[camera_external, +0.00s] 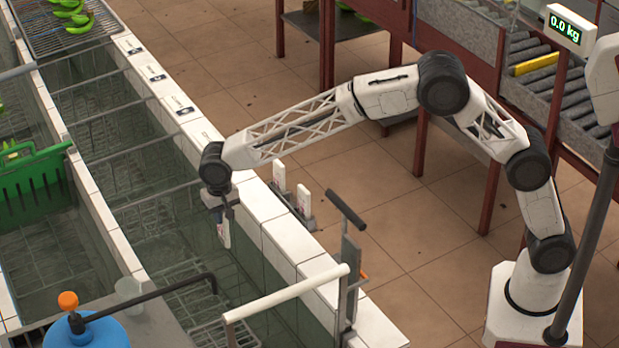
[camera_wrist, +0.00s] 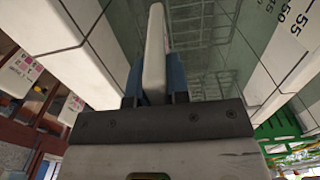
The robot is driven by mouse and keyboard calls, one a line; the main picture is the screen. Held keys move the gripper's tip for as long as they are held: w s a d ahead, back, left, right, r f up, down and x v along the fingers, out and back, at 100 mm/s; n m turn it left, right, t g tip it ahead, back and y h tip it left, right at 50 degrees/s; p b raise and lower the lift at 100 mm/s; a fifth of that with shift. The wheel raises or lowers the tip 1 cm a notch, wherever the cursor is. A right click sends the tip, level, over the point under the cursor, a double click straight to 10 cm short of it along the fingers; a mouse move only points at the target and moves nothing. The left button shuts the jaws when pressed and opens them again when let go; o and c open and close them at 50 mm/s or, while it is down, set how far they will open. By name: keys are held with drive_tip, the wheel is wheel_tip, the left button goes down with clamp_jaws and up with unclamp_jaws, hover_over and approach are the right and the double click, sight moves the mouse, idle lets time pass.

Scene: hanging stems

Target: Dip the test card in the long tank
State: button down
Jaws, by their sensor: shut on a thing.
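My gripper (camera_external: 221,208) points down over the long tank (camera_external: 150,185), close to its white tiled right wall. It is shut on the white test card (camera_external: 224,232), which hangs below the fingers inside the tank's outline. I cannot tell whether the card's lower end touches the water. In the wrist view the card (camera_wrist: 155,50) stands edge-on between the two blue-grey fingers (camera_wrist: 155,85), with the greenish tank (camera_wrist: 205,40) beyond it.
Two more white cards (camera_external: 279,176) (camera_external: 303,200) stand in holders just outside the tank's right wall. A white rail (camera_external: 290,293) and a dark-handled post (camera_external: 347,250) stand nearer. A green crate (camera_external: 35,185) sits at the left. Thin bars cross the tank.

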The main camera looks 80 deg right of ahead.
wheel_tip(320, 180, down, 16)
idle(1.4)
drive_tip(key=shift+r, duration=0.15)
idle(1.4)
drive_tip(key=shift+r, duration=10.4)
